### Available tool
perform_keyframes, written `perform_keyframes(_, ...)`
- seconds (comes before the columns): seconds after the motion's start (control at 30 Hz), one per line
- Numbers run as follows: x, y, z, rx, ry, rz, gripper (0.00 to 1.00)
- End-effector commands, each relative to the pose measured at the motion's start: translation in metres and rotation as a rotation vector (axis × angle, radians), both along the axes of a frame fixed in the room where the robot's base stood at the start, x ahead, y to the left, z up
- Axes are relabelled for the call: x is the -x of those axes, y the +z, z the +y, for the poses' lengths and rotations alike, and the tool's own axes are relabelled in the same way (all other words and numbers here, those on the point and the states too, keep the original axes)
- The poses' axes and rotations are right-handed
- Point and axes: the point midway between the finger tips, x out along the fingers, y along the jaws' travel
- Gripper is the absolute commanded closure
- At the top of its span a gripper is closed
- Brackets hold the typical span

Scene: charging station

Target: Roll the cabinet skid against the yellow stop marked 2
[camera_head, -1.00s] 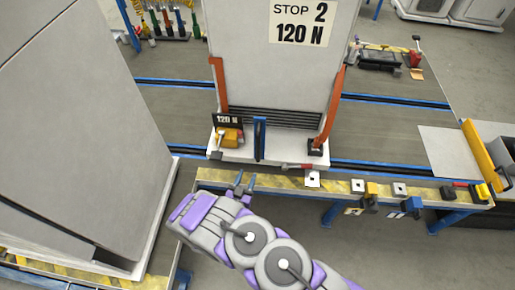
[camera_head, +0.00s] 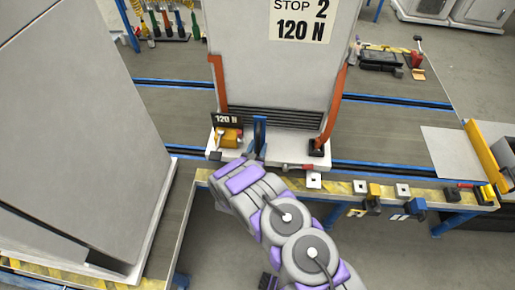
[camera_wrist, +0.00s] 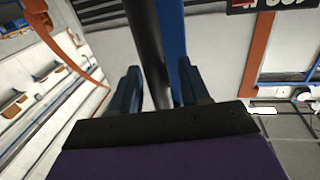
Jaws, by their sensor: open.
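The grey cabinet (camera_head: 275,75) stands upright on its white skid (camera_head: 285,157) and carries a label reading STOP 2, 120 N. A blue upright handle (camera_head: 260,136) rises from the skid's front edge. My gripper (camera_head: 250,160) is at the base of this handle, its fingers mostly hidden by my wrist in the head view. In the wrist view, my open gripper (camera_wrist: 160,92) has a blue finger on either side of the handle (camera_wrist: 171,40), not closed on it. A yellow plate (camera_head: 484,155) stands at the right; no number on it is readable.
Blue floor rails (camera_head: 395,101) run left to right behind the skid. A striped front beam (camera_head: 345,188) carries several small fittings. A second large cabinet (camera_head: 75,130) stands close on the left. Orange straps (camera_head: 333,105) flank the labelled cabinet.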

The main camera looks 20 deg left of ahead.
Motion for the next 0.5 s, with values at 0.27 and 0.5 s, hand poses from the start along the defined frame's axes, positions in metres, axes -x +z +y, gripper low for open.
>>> perform_keyframes(0.27, -0.0004, 0.0, -0.0002, 0.0, 0.0, 0.0, 0.58)
perform_keyframes(0.5, -0.0002, -0.0001, -0.0002, 0.0, 0.0, 0.0, 0.81)
